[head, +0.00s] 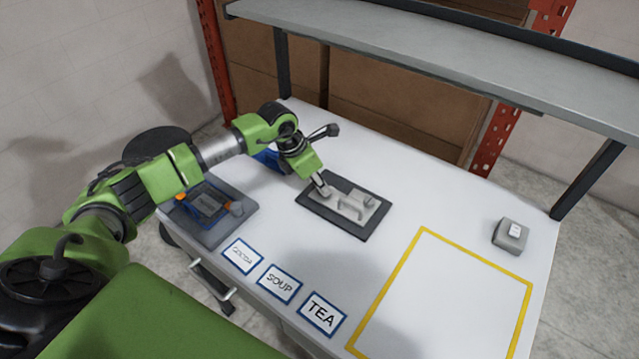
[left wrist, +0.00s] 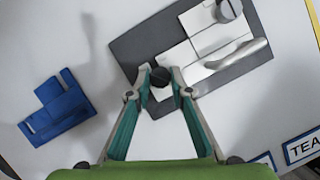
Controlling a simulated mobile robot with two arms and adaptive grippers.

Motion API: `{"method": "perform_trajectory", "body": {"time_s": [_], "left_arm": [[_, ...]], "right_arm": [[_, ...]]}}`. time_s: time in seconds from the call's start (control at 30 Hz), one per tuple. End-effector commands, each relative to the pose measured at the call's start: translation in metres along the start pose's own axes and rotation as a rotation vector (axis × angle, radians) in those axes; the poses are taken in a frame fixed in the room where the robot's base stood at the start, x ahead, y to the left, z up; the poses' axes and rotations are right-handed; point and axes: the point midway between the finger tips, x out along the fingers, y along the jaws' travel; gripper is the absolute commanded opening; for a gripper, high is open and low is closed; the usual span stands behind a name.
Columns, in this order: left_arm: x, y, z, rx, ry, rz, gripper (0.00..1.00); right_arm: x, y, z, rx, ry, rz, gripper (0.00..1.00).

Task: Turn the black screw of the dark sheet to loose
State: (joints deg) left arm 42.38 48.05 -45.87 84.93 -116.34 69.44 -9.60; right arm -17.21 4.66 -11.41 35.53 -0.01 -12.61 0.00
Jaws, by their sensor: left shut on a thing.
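The dark sheet (head: 338,219) lies flat on the white table and also shows in the left wrist view (left wrist: 138,46). On it sits a light grey plate (head: 358,210) with a raised handle and a grey round knob (left wrist: 228,10). The black screw (left wrist: 160,76) is at the plate's near end, between the fingertips in the left wrist view. My left gripper (head: 324,191) points down at that end and is shut on the screw, one finger on each side. The fingers hide the screw in the head view. My right gripper is not in view.
A blue block (left wrist: 57,111) lies on the table left of the sheet. A dark tray (head: 229,224) stands at the left edge. Cards read COCOA, SOUP (head: 279,284) and TEA (head: 321,314). A yellow outline (head: 478,263) and a grey box (head: 510,235) are right. A shelf (head: 450,50) overhangs the back.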

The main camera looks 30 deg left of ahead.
Motion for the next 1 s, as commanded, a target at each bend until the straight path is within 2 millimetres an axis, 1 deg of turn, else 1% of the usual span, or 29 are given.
{"method": "perform_trajectory", "body": {"time_s": [0.37,1.0], "left_arm": [[0.005,-0.005,-0.001,-0.328,0.003,0.135,0.00],[0.009,-0.009,0.000,-0.890,0.009,0.367,0.00]], "right_arm": [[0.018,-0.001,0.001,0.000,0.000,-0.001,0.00],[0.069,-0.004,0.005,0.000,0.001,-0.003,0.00]]}}
